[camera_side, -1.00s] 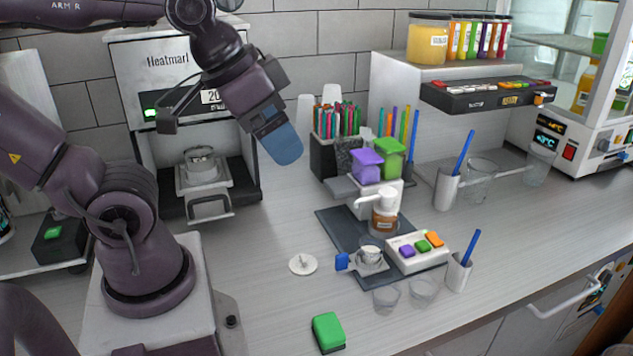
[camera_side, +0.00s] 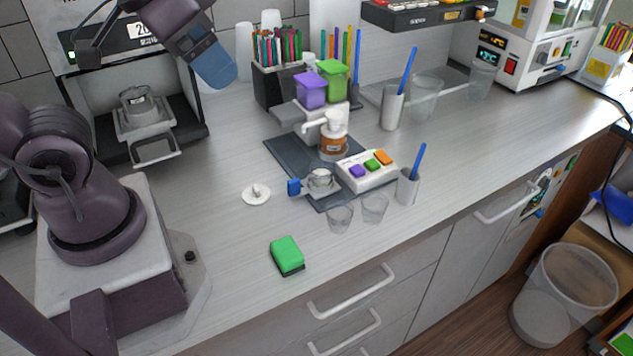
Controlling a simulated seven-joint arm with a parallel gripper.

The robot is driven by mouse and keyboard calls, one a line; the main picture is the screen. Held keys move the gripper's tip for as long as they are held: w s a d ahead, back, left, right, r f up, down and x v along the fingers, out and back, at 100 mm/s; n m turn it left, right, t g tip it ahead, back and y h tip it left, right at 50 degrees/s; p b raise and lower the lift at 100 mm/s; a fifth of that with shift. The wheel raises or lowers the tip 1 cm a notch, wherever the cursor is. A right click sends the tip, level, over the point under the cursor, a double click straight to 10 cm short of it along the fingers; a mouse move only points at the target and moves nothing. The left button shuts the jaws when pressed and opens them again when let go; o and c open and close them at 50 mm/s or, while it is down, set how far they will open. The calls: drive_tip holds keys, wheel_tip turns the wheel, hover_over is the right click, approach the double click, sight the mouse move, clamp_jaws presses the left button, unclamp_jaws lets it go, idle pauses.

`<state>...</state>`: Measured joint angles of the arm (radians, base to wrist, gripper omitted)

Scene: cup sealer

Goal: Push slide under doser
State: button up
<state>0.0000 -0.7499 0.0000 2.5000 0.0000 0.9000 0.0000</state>
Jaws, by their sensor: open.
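The doser (camera_side: 313,113) stands mid-counter on a dark mat (camera_side: 285,152), with a purple container (camera_side: 311,90) and a green container (camera_side: 333,80) on top. A brown-labelled spout part (camera_side: 333,140) is at its front. The slide with a blue handle (camera_side: 293,187) lies on the mat in front of the doser, its handle toward the left. A small cup (camera_side: 320,178) sits on the slide, in front of the spout rather than beneath it. My gripper (camera_side: 215,66) is open, high above the counter, left of and behind the doser, apart from the slide. One blue fingertip shows.
A button panel (camera_side: 367,170) sits right of the slide. Clear cups (camera_side: 340,218) and a straw holder (camera_side: 408,187) stand in front. A white disc (camera_side: 256,194) and a green sponge-like block (camera_side: 287,253) lie on open counter. The sealing machine (camera_side: 180,110) is at left.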

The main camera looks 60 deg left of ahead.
drive_tip(key=shift+c, duration=0.5)
drive_tip(key=shift+f, duration=0.15)
drive_tip(key=c, duration=0.4)
drive_tip(key=shift+w+a+f+g, duration=0.1)
drive_tip(key=shift+w+f+g, duration=0.25)
drive_tip(key=shift+f, duration=0.15)
drive_tip(key=shift+w+a+f+g, duration=0.1)
drive_tip(key=shift+w+f+g, duration=0.15)
drive_tip(key=shift+f+g, duration=0.15)
drive_tip(key=shift+c, duration=1.4)
drive_tip(key=g, duration=0.5)
hover_over(294, 180)
drive_tip(key=s+d, duration=0.4)
wheel_tip(294, 180, down, 7)
drive_tip(key=w+a+f+g, duration=0.4)
drive_tip(key=w+f, duration=0.5)
drive_tip(key=f, duration=0.3)
drive_tip(key=shift+t, duration=0.25)
drive_tip(key=x, duration=1.2)
drive_tip(key=shift+s+f, duration=0.15)
drive_tip(key=shift+s, duration=0.15)
clamp_jaws()
